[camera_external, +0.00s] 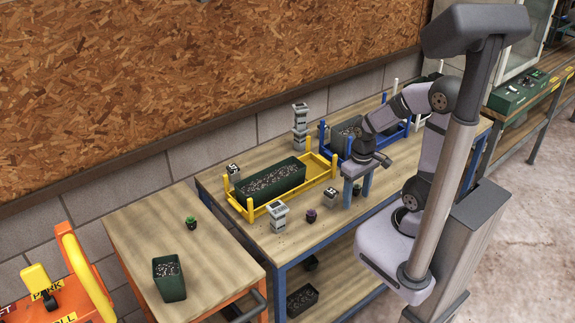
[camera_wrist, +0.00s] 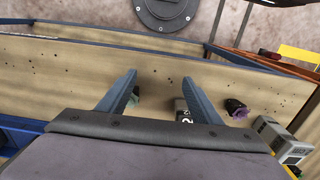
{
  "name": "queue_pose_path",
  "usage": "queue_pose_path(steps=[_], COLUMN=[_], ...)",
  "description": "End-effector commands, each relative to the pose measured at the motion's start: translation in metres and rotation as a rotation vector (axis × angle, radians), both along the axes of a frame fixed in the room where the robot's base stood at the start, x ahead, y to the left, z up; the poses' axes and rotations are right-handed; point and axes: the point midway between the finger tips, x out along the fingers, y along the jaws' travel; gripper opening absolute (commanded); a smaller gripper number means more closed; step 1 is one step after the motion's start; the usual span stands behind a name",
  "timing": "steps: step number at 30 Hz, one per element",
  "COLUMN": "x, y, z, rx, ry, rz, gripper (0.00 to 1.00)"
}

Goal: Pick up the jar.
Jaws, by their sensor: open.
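A small dark jar with a purple top (camera_external: 311,215) stands on the middle workbench, left of my gripper (camera_external: 357,188). It also shows in the wrist view (camera_wrist: 237,109), to the right of the fingers and apart from them. Another small dark jar with a green top (camera_external: 191,223) stands on the left table. In the wrist view a small teal-green object (camera_wrist: 134,97) shows beside the left finger, mostly hidden, so I cannot tell what it is. My gripper, also in the wrist view (camera_wrist: 159,78), is open, with its blue fingers pointing down above the bench and nothing visibly held.
A numbered grey cube (camera_external: 330,197) stands close left of my gripper. A grey container (camera_external: 278,216) is further left. A yellow rack (camera_external: 325,178) holds a green planter of soil (camera_external: 271,182). A blue rack (camera_external: 335,150) lies behind my gripper. The bench's front edge is near.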

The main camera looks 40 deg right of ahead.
Motion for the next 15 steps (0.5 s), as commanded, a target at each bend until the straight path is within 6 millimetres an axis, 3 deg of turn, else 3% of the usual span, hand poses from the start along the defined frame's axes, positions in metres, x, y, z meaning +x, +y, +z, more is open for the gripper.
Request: queue_pose_path(steps=[15], x=[0.0000], y=[0.0030], z=[0.0045], rx=[0.000], ry=[0.000], rz=[0.013], gripper=[0.57])
